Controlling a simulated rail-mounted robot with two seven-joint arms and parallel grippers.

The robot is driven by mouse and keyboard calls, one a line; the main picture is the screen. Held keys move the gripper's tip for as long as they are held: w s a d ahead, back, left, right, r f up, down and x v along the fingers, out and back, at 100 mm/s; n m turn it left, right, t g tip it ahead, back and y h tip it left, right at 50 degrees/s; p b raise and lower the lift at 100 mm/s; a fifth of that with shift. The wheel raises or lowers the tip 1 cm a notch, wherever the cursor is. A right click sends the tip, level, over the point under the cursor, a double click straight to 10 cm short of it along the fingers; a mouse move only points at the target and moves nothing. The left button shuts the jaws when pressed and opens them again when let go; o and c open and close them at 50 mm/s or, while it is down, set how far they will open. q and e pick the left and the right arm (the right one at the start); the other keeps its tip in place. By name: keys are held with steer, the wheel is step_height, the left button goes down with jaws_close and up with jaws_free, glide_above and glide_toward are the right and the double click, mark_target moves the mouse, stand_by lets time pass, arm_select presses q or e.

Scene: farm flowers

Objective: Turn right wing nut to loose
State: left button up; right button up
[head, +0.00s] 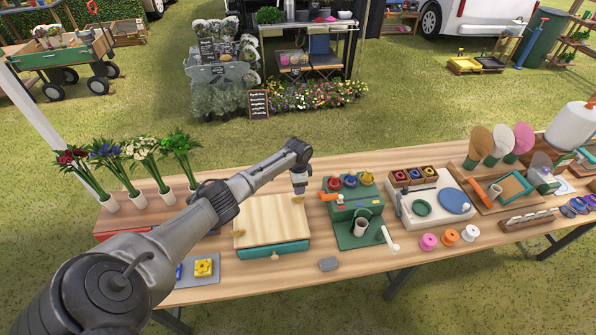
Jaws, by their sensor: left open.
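A flower press with a pale wooden top board (268,222) and a teal base (285,250) stands on the table. A small brass right wing nut (297,199) sits at the board's far right corner. A similar left wing nut (239,233) sits at its left edge. My left gripper (299,190) points down just above the right wing nut. It is open, and its fingertips are small in the picture. I cannot tell whether they touch the nut or whether it stands between them. My right gripper is not in view.
A green machine (350,198) with coloured knobs stands close right of the press. Flower bunches in white vases (138,200) stand at the left. A grey stone-like piece (328,264) lies in front. Ribbon spools (428,241) stand further right.

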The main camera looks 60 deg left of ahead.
mark_target(298, 197)
arm_select(q)
step_height(298, 197, up, 7)
steer(key=shift+f, duration=0.15)
stand_by(0.4)
stand_by(0.5)
